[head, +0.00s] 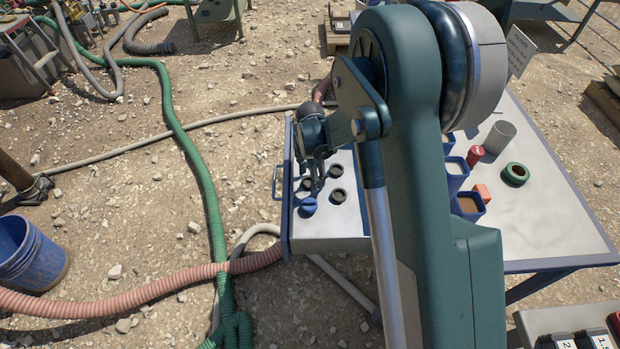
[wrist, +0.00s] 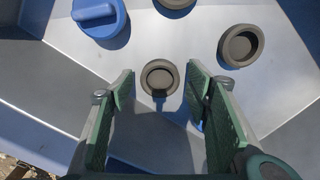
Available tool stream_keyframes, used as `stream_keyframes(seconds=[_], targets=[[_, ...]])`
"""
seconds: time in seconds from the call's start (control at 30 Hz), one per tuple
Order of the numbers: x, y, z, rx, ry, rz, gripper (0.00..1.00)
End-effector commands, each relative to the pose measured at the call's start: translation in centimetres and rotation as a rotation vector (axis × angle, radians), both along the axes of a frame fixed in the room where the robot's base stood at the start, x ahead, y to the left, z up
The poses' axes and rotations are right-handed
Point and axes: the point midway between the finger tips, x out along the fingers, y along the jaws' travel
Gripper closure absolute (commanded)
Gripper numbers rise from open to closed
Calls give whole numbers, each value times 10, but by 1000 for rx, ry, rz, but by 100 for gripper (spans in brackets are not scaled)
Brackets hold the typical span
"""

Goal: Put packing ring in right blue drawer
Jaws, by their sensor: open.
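An open blue-edged drawer (head: 287,215) sticks out at the left of the metal table. On its pale floor are several small dark round rings or shallow cups (head: 338,195) and a blue knobbed cap (head: 309,205). In the wrist view one grey-brown ring (wrist: 160,77) shows between the fingertips, with others (wrist: 241,45) and the blue cap (wrist: 98,17) beyond. My gripper (head: 317,184) is over the drawer, open with nothing held; its green pads show in the wrist view (wrist: 162,92). A thick green ring (head: 516,174) lies on the tabletop; I cannot tell which ring is the packing ring.
My arm hides the table's middle. Hoses and a blue bucket (head: 30,255) lie on the ground to the left.

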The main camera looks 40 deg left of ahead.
Motion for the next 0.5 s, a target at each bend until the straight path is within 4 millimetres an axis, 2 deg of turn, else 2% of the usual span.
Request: stream_keyframes(seconds=[0.5], targets=[[0, 0, 79, 0, 0, 0, 51]])
